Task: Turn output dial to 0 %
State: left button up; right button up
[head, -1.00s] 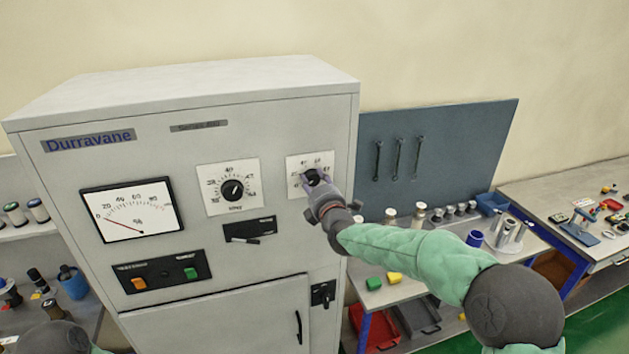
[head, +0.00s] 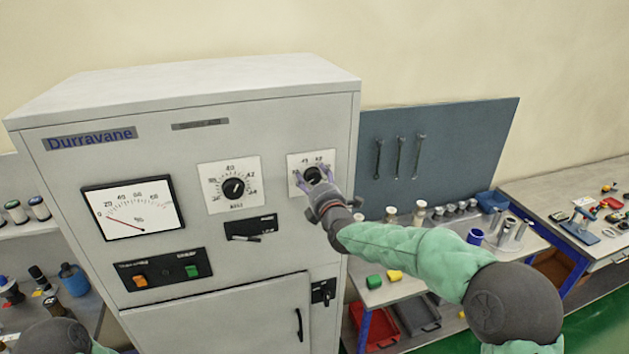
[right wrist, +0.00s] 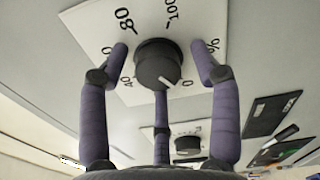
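The output dial is a black round knob (head: 312,173) on a white scale plate at the upper right of the grey cabinet's front. In the right wrist view the knob (right wrist: 157,62) has a white mark pointing to the lower right, close to the 0 label. My right gripper (head: 314,184) is in front of the dial. Its purple fingers are spread around the knob, with visible gaps on both sides in the right wrist view. The third finger is below the knob, and its contact there is unclear. My left gripper is out of view.
A second dial (head: 234,188) sits left of the output dial. A gauge (head: 133,208) has its red needle near 0. A small panel (head: 251,228) with a lever and a button panel (head: 163,270) are below. A workbench with parts stands at the right.

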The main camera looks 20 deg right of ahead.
jog(key=s, duration=1.2)
jog(key=shift+d, duration=0.2)
jog(key=s+a+f+m+g+y+b, duration=0.1)
jog(key=s+a+f+m+g+b, duration=0.25)
jog(key=f, duration=1.25)
jog(key=s+f+m+g+b, duration=0.1)
jog(key=f+m+g+b, duration=0.4)
jog(key=f, duration=1.1)
jog(key=s+a+f+m+g+y+b, duration=0.1)
jog(key=s+a+f+m+b, duration=0.35)
jog(key=f, duration=1.25)
jog(key=s+a+f+m+g+b, duration=0.1)
jog(key=s+f+m+g+b, duration=0.3)
jog(key=s+f, duration=0.7)
jog(key=s+a+f+m+g+y+b, duration=0.1)
jog(key=s+f+m+g+b, duration=0.3)
jog(key=f, duration=1.5)
jog(key=s+m+b, duration=0.3)
jog(key=s+b, duration=0.2)
jog(key=s, duration=0.1)
jog(key=shift+s+a, duration=0.35)
jog(key=shift+a, duration=0.05)
